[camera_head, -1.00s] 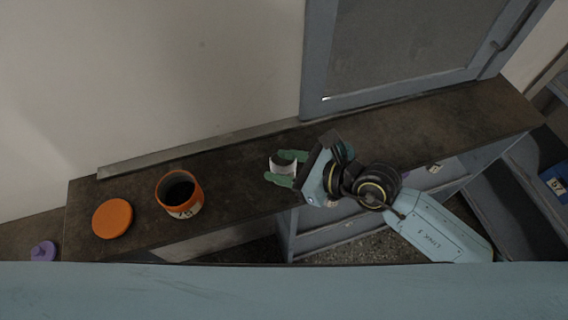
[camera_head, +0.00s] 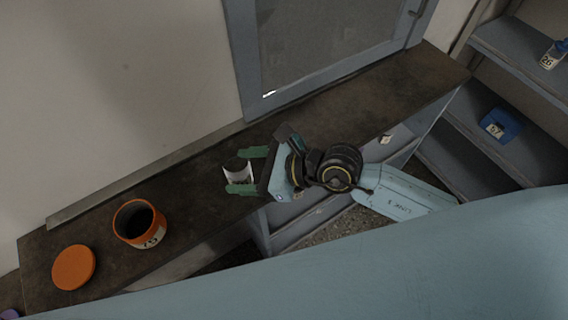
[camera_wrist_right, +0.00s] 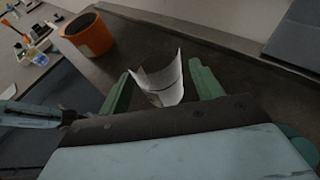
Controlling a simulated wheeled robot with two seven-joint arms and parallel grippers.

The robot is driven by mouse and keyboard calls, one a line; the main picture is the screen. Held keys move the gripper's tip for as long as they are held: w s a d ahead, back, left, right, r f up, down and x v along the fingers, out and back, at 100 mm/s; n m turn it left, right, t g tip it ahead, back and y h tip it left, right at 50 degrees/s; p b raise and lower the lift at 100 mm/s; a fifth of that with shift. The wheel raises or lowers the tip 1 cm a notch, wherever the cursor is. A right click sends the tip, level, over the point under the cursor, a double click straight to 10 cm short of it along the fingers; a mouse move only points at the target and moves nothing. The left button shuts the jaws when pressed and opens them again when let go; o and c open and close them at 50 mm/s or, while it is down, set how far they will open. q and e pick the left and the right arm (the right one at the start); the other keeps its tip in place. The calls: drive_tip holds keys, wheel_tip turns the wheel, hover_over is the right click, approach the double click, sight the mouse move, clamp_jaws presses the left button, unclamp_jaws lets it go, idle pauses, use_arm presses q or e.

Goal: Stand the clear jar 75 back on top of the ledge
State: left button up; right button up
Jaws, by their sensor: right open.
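The clear jar (camera_head: 238,175), seen mostly as its curved white label, is on the dark ledge (camera_head: 330,112) and looks upright. My right gripper (camera_head: 242,170) is open, with one green finger on each side of the jar. In the right wrist view the jar's label (camera_wrist_right: 160,82) shows between the spread fingers, with a visible gap on either side. The number on the label cannot be read. My left gripper is not in view.
An orange open jar (camera_head: 140,224) and an orange lid (camera_head: 74,267) are on the ledge to the left. A blue-framed window (camera_head: 250,60) stands behind the ledge. Blue shelves (camera_head: 510,45) at right hold a blue bin (camera_head: 501,125).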

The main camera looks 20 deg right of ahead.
drive_tip(key=v, duration=1)
drive_tip(key=shift+d, duration=0.25)
drive_tip(key=shift+s+r, duration=0.1)
drive_tip(key=shift+s, duration=0.05)
